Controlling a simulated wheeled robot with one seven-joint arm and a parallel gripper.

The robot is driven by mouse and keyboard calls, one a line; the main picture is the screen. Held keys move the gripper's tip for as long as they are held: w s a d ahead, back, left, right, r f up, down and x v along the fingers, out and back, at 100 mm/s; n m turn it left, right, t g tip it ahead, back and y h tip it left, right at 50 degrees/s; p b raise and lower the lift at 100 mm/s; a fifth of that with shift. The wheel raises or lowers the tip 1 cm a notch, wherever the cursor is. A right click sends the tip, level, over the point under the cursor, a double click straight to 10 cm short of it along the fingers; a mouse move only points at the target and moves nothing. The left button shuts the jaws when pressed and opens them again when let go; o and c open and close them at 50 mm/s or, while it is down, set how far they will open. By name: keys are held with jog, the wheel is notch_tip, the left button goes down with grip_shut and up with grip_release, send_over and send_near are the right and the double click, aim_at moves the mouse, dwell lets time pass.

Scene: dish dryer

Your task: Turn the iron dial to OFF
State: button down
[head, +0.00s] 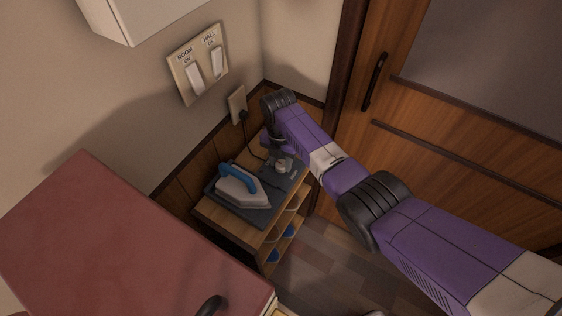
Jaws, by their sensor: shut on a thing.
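The iron (243,190), with a blue handle and pale body, rests on a dark tray-like base (225,210) on top of a small wooden shelf unit. A small pale round knob, which looks like the iron dial (281,168), sits at the back right part of that base. My gripper (280,161) reaches down over this knob from behind and appears shut on it. The fingers are small and dark here, and they hide part of the dial. The dial's markings and pointer are too small to read.
A wall plate with ROOM and HALL switches (198,64) is above the shelf. A cord runs from a wall outlet (237,104) beside the base. A wooden door (440,125) stands to the right. A red-topped cabinet (110,240) fills the lower left.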

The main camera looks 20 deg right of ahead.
aim_at(280, 164)
jog(key=shift+r+n, duration=0.1)
jog(key=shift+n, duration=0.4)
jog(key=c, duration=0.9)
grip_release()
notch_tip(280, 164, up, 8)
jog(key=shift+a+f, duration=0.1)
